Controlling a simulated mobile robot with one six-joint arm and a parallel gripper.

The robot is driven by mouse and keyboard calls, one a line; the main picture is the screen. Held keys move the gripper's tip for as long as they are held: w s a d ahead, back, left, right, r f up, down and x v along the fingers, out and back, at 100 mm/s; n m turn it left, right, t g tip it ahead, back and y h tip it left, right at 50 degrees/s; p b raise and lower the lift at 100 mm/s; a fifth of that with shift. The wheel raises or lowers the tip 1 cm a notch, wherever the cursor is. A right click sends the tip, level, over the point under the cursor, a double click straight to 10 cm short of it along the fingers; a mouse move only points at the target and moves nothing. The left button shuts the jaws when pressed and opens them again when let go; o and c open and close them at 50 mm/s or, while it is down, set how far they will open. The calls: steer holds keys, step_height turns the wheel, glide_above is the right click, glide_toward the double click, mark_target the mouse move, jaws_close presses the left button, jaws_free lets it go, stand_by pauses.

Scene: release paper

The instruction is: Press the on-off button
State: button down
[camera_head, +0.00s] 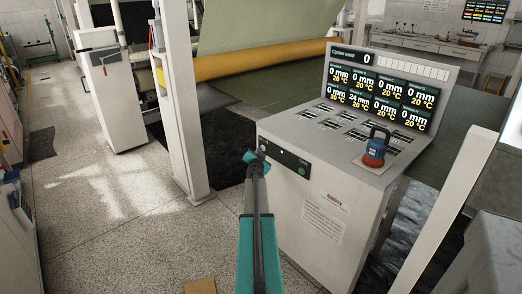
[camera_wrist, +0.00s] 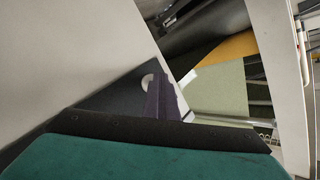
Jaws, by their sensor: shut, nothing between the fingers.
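A white control console (camera_head: 318,215) stands right of centre in the head view. On its front face is a dark strip (camera_head: 283,158) with a green button (camera_head: 301,170) at its right end and a small pale round button (camera_head: 263,147) at its left end. I cannot read which one is the on-off button. My gripper (camera_head: 252,157) is shut and empty, at the left end of the strip; whether it touches is unclear. In the wrist view its dark fingers (camera_wrist: 162,100) reach over a dark surface beside a pale round spot (camera_wrist: 147,80), partly hidden by them.
A blue and red device (camera_head: 375,148) stands on the console's sloped top, below a display screen (camera_head: 382,88). A white post (camera_head: 178,95) rises left of the console. A roll of yellow-orange material (camera_head: 255,62) lies behind. The floor at left (camera_head: 100,200) is clear.

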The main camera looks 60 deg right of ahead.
steer(key=shift+a, duration=0.35)
steer(key=shift+w+a+p, duration=0.1)
steer(key=shift+a+p, duration=0.05)
steer(key=shift+p, duration=0.2)
steer(key=a+p, duration=0.1)
steer(key=w+a+p, duration=0.1)
steer(key=a, duration=0.1)
steer(key=w+a+p, duration=0.1)
steer(key=a, duration=0.1)
steer(key=shift+a+p, duration=0.2)
steer(key=shift+p, duration=0.2)
steer(key=shift+s, duration=0.1)
stand_by(0.5)
